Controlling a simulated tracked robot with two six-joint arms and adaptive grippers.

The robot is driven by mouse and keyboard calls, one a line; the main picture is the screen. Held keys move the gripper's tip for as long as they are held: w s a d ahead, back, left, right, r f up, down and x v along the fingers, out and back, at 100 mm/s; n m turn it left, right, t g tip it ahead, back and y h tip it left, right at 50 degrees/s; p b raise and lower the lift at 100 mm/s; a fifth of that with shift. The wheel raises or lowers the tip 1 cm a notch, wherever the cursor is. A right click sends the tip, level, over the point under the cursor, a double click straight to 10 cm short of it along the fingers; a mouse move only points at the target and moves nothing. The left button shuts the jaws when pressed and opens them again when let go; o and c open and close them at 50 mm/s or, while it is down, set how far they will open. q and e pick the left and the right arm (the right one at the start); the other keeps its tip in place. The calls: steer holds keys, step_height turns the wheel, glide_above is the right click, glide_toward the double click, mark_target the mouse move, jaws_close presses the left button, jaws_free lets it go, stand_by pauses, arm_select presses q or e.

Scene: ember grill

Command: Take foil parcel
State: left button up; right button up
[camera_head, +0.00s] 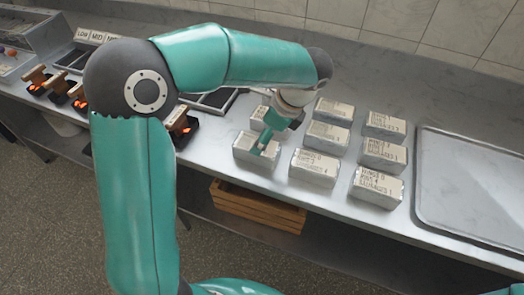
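Several silver foil parcels with pale printed labels stand in rows on the steel counter. They include a front left parcel (248,157), a front middle parcel (313,168), a front right parcel (376,190), a middle right parcel (382,157) and a back right parcel (384,125). The label print is small and partly unreadable. My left gripper (266,149) is at the front left parcel, its fingers pointing down over the top. Whether it touches or grips the parcel is unclear. The gripper partly hides a parcel behind (259,113). My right gripper is not in view.
A large shallow metal tray (432,190) lies on the right of the counter. Small dark burners with glowing embers (182,128) and a LOW/MID sign (92,36) are at left. A wooden crate (258,208) sits below the counter. A tiled wall stands behind.

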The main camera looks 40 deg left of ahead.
arm_select(q)
steer(key=x, duration=0.3)
steer(key=shift+s+f, duration=0.3)
steer(key=shift+a+f, duration=0.2)
steer(key=shift+f, duration=0.2)
steer(key=shift+f, duration=0.25)
steer(key=shift+c, duration=0.2)
steer(key=c, duration=1.5)
steer(key=shift+o, duration=0.2)
steer(key=shift+r, duration=0.1)
